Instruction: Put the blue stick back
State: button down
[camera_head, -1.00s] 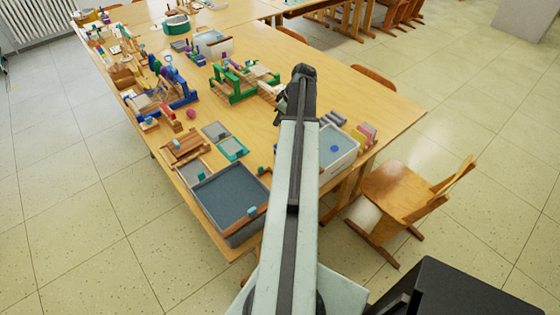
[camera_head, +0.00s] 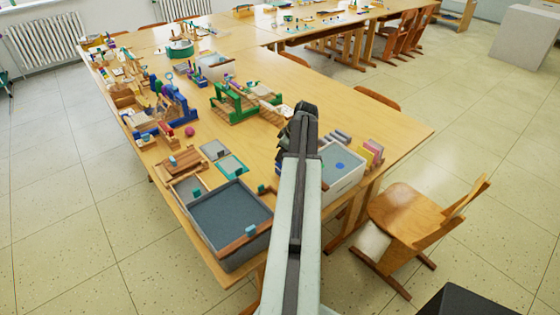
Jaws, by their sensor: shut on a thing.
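My gripper (camera_head: 297,127) is at the far end of my arm, over the table's right part, just left of the white bin. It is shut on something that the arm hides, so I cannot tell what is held. I cannot make out a separate blue stick. A blue wooden frame (camera_head: 182,112) stands at the left of the table among small wooden parts. A round blue spot (camera_head: 340,166) shows inside the white bin (camera_head: 346,184).
A wooden table (camera_head: 350,105) carries a large grey tray (camera_head: 236,262) at its near end, a green wooden frame (camera_head: 236,109) and a pink ball (camera_head: 190,131). A chair (camera_head: 415,220) stands to the right. The tabletop right of the green frame is fairly clear.

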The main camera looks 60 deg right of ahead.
jog(key=shift+f+b, duration=0.2)
jog(key=shift+b, duration=0.1)
jog(key=c, duration=1.5)
grip_release()
jog(key=shift+r, duration=0.1)
jog(key=shift+r+p, duration=0.3)
jog(key=shift+p, duration=0.1)
jog(key=p+v, duration=1.1)
jog(key=v, duration=0.1)
jog(key=shift+a+f, duration=0.1)
